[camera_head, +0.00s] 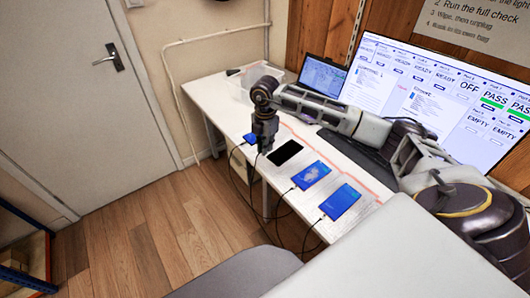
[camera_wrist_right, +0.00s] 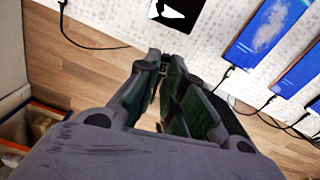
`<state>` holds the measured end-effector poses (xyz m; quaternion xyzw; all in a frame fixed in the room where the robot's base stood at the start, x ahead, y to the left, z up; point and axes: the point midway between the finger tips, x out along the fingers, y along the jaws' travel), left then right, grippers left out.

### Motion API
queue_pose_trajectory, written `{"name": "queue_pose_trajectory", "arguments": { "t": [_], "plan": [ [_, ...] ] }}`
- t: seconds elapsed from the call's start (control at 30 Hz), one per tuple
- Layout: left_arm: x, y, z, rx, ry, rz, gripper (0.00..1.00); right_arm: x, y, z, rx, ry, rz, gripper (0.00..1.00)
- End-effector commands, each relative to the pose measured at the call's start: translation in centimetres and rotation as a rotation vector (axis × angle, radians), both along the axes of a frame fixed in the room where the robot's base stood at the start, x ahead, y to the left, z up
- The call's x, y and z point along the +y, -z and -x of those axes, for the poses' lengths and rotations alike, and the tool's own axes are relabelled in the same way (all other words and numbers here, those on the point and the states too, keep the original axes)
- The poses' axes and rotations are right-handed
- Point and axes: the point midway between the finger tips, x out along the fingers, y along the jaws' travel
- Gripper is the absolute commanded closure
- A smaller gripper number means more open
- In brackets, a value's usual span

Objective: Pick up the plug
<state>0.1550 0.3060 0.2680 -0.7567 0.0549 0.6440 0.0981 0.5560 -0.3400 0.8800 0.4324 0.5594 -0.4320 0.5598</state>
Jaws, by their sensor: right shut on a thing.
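My right gripper (camera_head: 264,143) is above the front edge of the white table, beside the phone with the dark screen (camera_head: 285,152). In the wrist view my right gripper (camera_wrist_right: 166,62) has its fingertips close together on a small dark plug (camera_wrist_right: 163,70), mostly hidden between the pads. That phone (camera_wrist_right: 177,10) lies just beyond the fingertips, apart from them, and no cable shows at its near edge. A thin dark cable hangs below the gripper in the head view. My left gripper is not in view.
Blue-screened phones (camera_head: 311,174) lie in a row on the white table (camera_head: 222,90), with cables (camera_wrist_right: 234,98) running over its front edge. A laptop (camera_head: 322,75), a clear bin (camera_head: 262,74) and a large status screen (camera_head: 425,90) stand behind. Wooden floor lies in front.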

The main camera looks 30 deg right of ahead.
Motion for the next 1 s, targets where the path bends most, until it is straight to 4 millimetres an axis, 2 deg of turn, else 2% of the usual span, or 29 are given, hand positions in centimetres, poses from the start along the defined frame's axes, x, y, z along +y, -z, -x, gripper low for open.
{"name": "queue_pose_trajectory", "arguments": {
  "t": [0.17,0.63,1.0],
  "plan": [
    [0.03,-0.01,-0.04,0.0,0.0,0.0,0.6,-0.03,-0.54,0.02,0.001,0.001,0.0,0.99],
    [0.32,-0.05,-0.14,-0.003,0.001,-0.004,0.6,-0.03,-0.52,0.02,0.001,0.001,0.0,0.99],
    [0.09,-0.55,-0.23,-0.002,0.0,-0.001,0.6,0.05,0.3,0.88,0.005,0.0,0.001,0.99]
  ]
}}
